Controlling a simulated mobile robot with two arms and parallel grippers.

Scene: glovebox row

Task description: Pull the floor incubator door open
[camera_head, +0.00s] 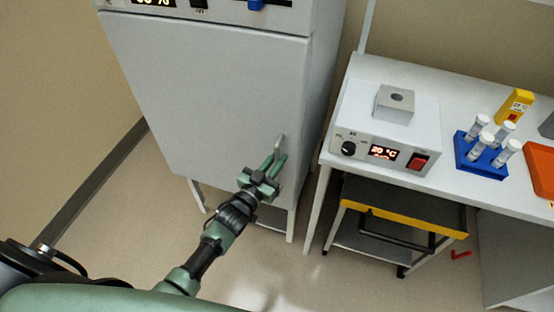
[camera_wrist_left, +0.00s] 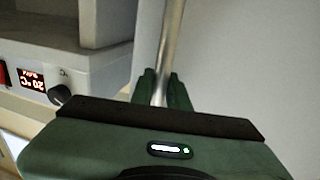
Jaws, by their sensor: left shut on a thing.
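The floor incubator door (camera_head: 205,95) is a large light-grey panel on a tall cabinet at the left of the head view. It looks shut against the cabinet. A short metal bar handle (camera_head: 281,143) stands at the door's lower right side. My left gripper (camera_head: 273,163) is at this handle, its green fingers around the lower end. In the left wrist view the handle (camera_wrist_left: 171,45) runs up from between the fingers (camera_wrist_left: 161,88), and the gripper is shut on it. The door face (camera_wrist_left: 250,70) fills the right of that view. My right gripper is not in view.
A white bench (camera_head: 455,82) stands right of the incubator, with a heater box (camera_head: 385,120), a blue tube rack (camera_head: 481,158) and an orange tray (camera_head: 541,168). A cart with a yellow edge (camera_head: 405,218) is under the bench. Floor in front of the incubator is clear.

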